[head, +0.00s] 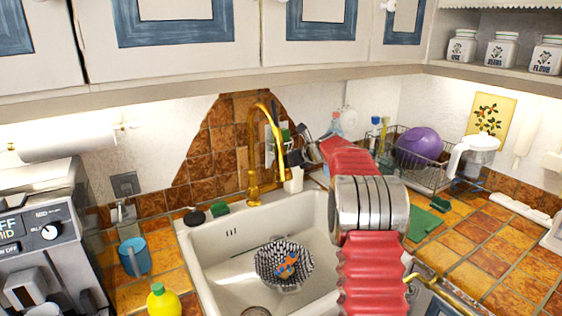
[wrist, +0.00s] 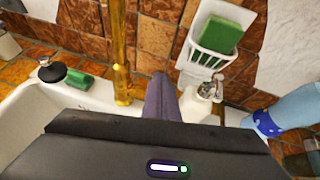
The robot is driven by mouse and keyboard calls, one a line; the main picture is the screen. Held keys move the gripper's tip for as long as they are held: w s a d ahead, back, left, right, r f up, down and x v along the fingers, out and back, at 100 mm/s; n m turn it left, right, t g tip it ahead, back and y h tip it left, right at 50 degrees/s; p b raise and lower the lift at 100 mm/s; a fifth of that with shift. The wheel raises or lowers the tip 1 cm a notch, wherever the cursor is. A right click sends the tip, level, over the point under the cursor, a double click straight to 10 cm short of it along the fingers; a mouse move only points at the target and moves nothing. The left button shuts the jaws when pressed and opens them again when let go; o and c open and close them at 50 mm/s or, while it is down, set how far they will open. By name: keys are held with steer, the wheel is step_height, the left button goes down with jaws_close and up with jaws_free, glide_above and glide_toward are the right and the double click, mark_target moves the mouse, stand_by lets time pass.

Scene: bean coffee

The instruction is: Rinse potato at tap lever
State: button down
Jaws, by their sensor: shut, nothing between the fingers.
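The brass tap (head: 253,165) rises at the back edge of the white sink (head: 205,262), and its spout curves over to the right. In the wrist view the lower part of the tap (wrist: 120,50) stands just left of my gripper (wrist: 160,76). My gripper's grey-purple fingers are shut with nothing between them and appear apart from the tap. A separate lever is not clear in either view. A black-and-white checkered bowl (head: 268,266) sits in the sink with an orange and blue item (head: 287,266) in it. I cannot make out a potato.
A green sponge (wrist: 222,34) sits in a white wall holder right of the tap. A black stopper (head: 194,217) and another green sponge (head: 220,207) lie on the sink's back left rim. A dish rack with a purple bowl (head: 418,147) stands right. A coffee machine (head: 45,235) stands left.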

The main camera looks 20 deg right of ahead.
steer(key=w+r+v, duration=0.1)
steer(key=v, duration=1.1)
steer(key=shift+s+d+r, duration=0.2)
steer(key=shift+s+r, duration=0.2)
steer(key=shift+r, duration=0.1)
steer(key=shift+r, duration=2.4)
